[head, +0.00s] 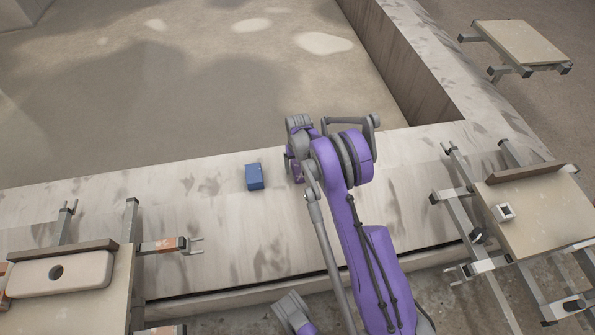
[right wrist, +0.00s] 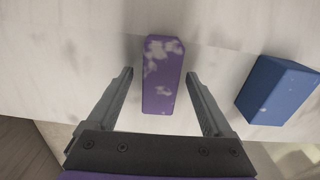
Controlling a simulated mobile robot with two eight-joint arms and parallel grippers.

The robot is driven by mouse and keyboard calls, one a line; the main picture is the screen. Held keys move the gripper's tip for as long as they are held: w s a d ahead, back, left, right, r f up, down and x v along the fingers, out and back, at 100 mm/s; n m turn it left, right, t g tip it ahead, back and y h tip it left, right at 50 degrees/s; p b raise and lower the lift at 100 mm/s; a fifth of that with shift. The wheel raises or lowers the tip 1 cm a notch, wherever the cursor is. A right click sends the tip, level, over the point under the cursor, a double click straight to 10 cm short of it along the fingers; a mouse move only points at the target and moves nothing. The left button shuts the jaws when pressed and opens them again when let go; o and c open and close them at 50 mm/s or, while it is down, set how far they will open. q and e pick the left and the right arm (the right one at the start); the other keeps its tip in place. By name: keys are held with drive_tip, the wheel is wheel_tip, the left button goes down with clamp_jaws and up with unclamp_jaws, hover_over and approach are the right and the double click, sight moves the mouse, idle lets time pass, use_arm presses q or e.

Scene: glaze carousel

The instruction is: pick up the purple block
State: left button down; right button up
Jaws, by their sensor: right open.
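The purple block (right wrist: 163,75), with pale worn patches, lies on the pale stained surface in the right wrist view. My right gripper (right wrist: 160,76) is open, with one finger on each side of the block. A gap shows between the block and each finger, so it is not gripped. In the head view my right arm reaches down over that spot and largely hides the block; I cannot tell block from arm there. My left gripper is not in view.
A blue block (right wrist: 279,90) lies close beside the purple one; it also shows in the head view (head: 254,177), left of my right arm. Racks with boards (head: 540,215) stand on the right and left.

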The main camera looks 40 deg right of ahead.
drive_tip(key=shift+f, duration=0.1)
clamp_jaws()
idle(0.4)
